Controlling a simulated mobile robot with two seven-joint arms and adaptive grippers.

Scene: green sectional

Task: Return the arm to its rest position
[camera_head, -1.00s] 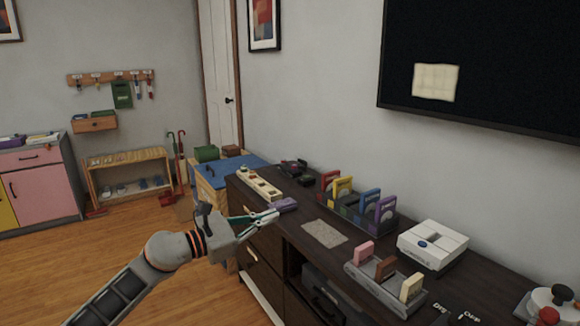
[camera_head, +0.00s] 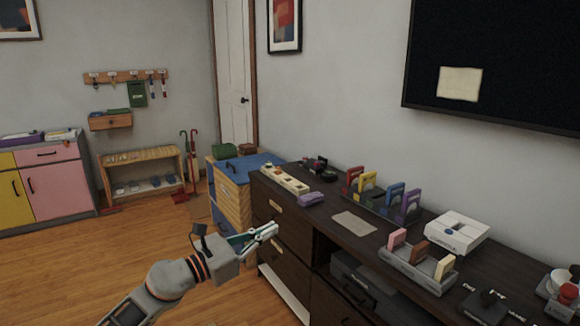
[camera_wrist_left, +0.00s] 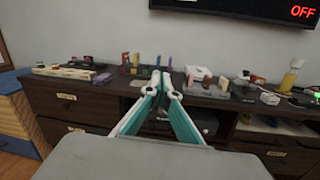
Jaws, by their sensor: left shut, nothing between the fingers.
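My left gripper (camera_head: 268,232) shows in the head view, coming in from the lower left. It is in the air in front of the dark console (camera_head: 322,215), at about the height of its drawers. Its fingers are shut and empty. In the left wrist view the fingertips (camera_wrist_left: 160,78) come together and point at the console. My right gripper is not in view.
The console top holds a cream power strip (camera_head: 285,180), a rack of coloured pieces (camera_head: 385,205), a white box (camera_head: 457,232) and a grey holder (camera_head: 415,268). A blue-topped wooden cabinet (camera_head: 235,190) stands beside it. The wooden floor (camera_head: 60,270) at left is clear.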

